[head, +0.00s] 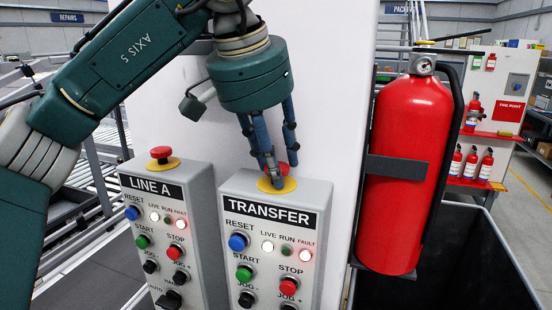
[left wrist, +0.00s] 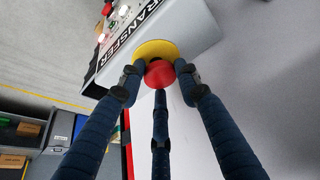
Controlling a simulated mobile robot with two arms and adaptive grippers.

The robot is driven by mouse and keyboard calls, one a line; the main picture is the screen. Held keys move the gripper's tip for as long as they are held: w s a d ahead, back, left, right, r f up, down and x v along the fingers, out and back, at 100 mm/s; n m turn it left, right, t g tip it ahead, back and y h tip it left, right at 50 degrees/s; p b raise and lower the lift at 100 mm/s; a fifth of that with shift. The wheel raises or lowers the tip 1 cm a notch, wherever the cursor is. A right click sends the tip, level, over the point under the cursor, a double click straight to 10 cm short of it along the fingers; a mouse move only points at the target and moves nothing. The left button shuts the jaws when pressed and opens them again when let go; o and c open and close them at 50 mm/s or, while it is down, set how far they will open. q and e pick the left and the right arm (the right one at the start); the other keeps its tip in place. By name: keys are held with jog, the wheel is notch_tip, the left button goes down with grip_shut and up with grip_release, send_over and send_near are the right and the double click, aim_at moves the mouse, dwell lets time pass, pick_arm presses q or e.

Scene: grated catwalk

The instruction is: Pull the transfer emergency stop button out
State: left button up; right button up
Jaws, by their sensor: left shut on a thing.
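The transfer box (head: 230,196) stands upright against a white panel, its label reading TRANSFER. Its red emergency stop button (head: 283,169) sits on a yellow collar (head: 277,186) on the box's top. My left gripper (head: 272,163) comes down from above, its blue fingers shut around the button and partly covering it in the head view. In the left wrist view the red button (left wrist: 159,74) lies between the fingertips, with the yellow collar (left wrist: 157,50) behind it. My right gripper is not in view.
The LINE A box (head: 206,208) stands close on the left with its own red stop button (head: 161,152) on top. A red fire extinguisher (head: 412,160) hangs on a bracket close to the right. A dark open bin (head: 462,262) stands below it.

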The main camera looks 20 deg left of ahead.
pick_arm(q)
notch_tip(320, 180, up, 2)
jog(key=shift+w+p, duration=0.1)
jog(key=shift+p, duration=0.8)
jog(key=shift+a, duration=0.1)
jog(key=o, duration=1.1)
jog(key=shift+w+f, duration=0.1)
jog(key=shift+f, duration=0.05)
jog(key=v, duration=0.7)
jog(key=shift+r, duration=0.25)
